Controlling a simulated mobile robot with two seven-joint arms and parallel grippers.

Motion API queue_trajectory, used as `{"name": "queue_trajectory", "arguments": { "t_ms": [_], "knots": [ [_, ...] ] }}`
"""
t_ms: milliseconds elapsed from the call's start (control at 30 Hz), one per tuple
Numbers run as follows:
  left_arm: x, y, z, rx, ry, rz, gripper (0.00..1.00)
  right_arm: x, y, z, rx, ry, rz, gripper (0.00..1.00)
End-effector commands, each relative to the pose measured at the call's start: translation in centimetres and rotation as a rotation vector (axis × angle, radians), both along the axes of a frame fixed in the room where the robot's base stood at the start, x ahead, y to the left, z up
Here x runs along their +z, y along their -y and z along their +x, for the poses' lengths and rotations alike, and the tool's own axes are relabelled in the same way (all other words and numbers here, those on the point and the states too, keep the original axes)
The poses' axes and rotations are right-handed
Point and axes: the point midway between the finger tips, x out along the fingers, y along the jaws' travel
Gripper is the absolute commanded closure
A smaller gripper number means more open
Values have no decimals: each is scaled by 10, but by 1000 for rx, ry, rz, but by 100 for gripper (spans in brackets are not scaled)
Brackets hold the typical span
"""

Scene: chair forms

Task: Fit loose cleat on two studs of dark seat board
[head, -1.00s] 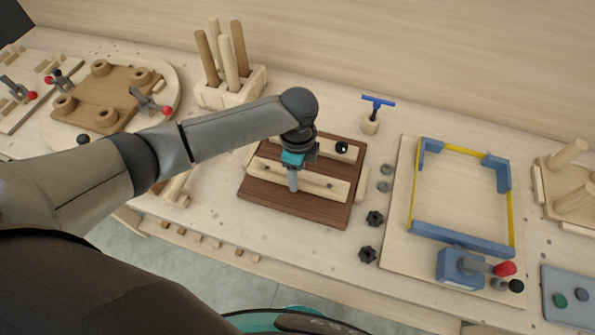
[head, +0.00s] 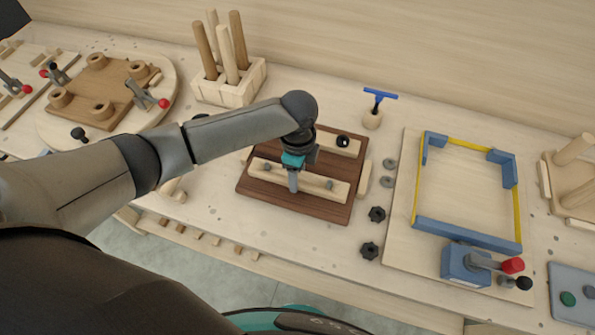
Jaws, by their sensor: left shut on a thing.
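The dark seat board (head: 285,212) lies flat on the bench in the middle of the head view. The loose cleat (head: 312,186), a pale wooden bar, lies along the board's near half. A grey stud end shows near each end of the cleat, and the cleat looks low against the board; any small gap under it is hard to see. My left gripper (head: 293,186) points down and is shut on the cleat's middle, hiding that part. A second pale cleat (head: 325,138) with a black knob (head: 342,141) sits on the board's far side. My right gripper is not in view.
Two black knobs (head: 377,214) and two grey washers (head: 388,181) lie right of the board. A blue T-handled tool (head: 379,95) stands behind them. A blue and yellow frame (head: 466,235) with a clamp is further right. A peg block (head: 230,88) stands behind.

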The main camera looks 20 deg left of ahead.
Motion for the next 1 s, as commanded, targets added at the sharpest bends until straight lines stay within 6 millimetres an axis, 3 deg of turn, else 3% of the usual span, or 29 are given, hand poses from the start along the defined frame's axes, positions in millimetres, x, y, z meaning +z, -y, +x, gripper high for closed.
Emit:
{"name": "queue_trajectory", "arguments": {
  "t_ms": [633, 667, 933, 1000],
  "knots": [
    [-6, 0, 0, 1, 0, -1, 100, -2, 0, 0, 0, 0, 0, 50],
    [-6, 0, 0, 0, 1, -1, 41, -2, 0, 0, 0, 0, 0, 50],
    [-6, 0, 0, 0, 0, -1, 11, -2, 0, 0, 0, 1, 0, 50],
    [-6, 0, 0, 0, 0, -1, 9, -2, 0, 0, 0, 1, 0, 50]
  ]
}}
